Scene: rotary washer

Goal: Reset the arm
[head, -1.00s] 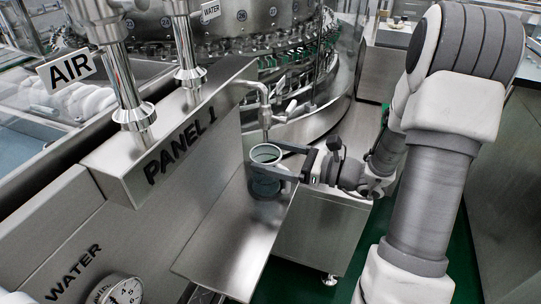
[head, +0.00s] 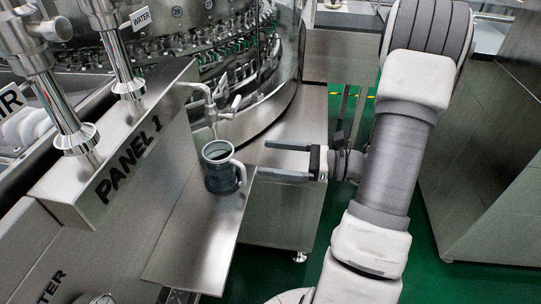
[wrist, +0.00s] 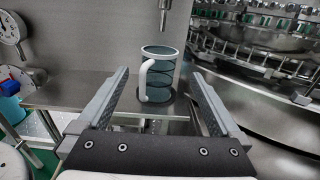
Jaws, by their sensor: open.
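My gripper (head: 288,161) is open and empty, its two fingers pointing left toward a mug in the head view. The mug (head: 222,171) is grey-blue and see-through with a pale rim and handle. It stands upright on a metal shelf (head: 196,232) beneath a tap (head: 211,112). The fingertips are to the right of the mug, apart from it. In the wrist view, the mug (wrist: 158,76) stands ahead between the open fingers (wrist: 160,85), its handle toward the left, with the tap nozzle (wrist: 164,18) above it.
The panel marked PANEL 1 (head: 125,160) stands left of the shelf, with steel pipes above. The round bottling machine (head: 215,40) is behind. A steel cabinet (head: 490,150) stands at the right. Green floor (head: 425,225) shows between. A gauge (wrist: 10,28) is at left in the wrist view.

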